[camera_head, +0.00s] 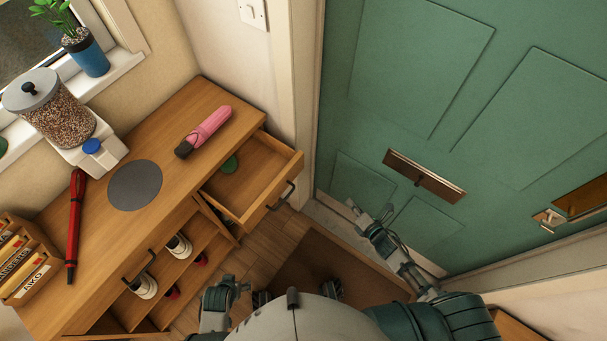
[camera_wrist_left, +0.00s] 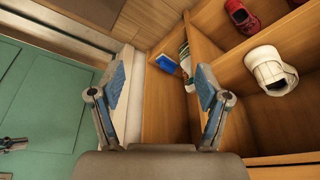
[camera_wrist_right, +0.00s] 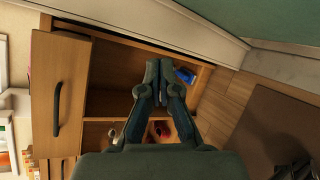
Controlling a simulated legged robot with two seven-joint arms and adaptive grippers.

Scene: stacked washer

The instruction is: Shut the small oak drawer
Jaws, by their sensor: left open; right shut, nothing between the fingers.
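The small oak drawer (camera_head: 262,191) sticks out, open, from the right end of the oak cabinet in the head view. It has a dark bar handle (camera_head: 281,196), and a green round thing (camera_head: 230,164) lies inside. In the right wrist view its front (camera_wrist_right: 70,85) with the handle shows at left. My right gripper (camera_head: 368,213) is shut and empty, to the right of the drawer and apart from it, before the teal door. My left gripper (camera_head: 228,286) is open and empty, low in front of the cabinet; its spread fingers show in the left wrist view (camera_wrist_left: 160,80).
On the cabinet top (camera_head: 205,105) are a pink umbrella (camera_head: 208,127), a grey disc (camera_head: 135,185), a red tool (camera_head: 75,220) and a pellet dispenser (camera_head: 60,115). Shoes (camera_head: 178,247) fill the shelves below. A brown mat (camera_head: 320,262) lies before the teal door (camera_head: 450,110).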

